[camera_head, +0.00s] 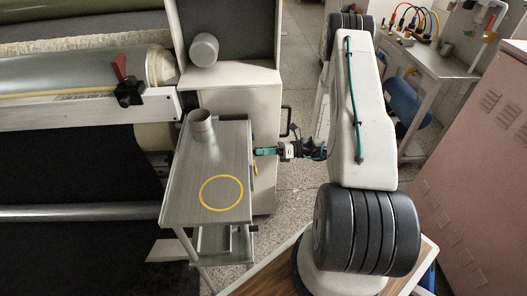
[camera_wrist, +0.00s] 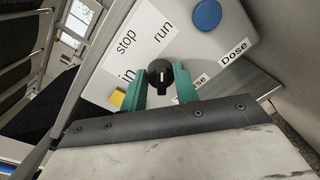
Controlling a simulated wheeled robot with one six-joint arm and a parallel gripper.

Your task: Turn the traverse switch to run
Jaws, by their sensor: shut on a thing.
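The traverse switch (camera_wrist: 157,76) is a black round knob with a small white mark on a pale panel (camera_wrist: 100,92). The words "stop" and "run" are printed above it, "stop" to the left and "run" to the right. My gripper (camera_wrist: 160,82) has its two green fingers on either side of the knob, shut on it. I cannot tell clearly which word the mark points at. In the head view my gripper (camera_head: 266,151) reaches left to the machine cabinet, just past the metal table's right edge; the switch is hidden there.
A blue button (camera_wrist: 207,14) and a yellow button (camera_wrist: 117,97) sit near the switch. The grey metal table (camera_head: 180,190) stands beside my gripper, with a grey cylinder (camera_head: 201,128) and a yellow ring (camera_head: 221,193) on it. A red lever (camera_head: 119,67) is at the upper left.

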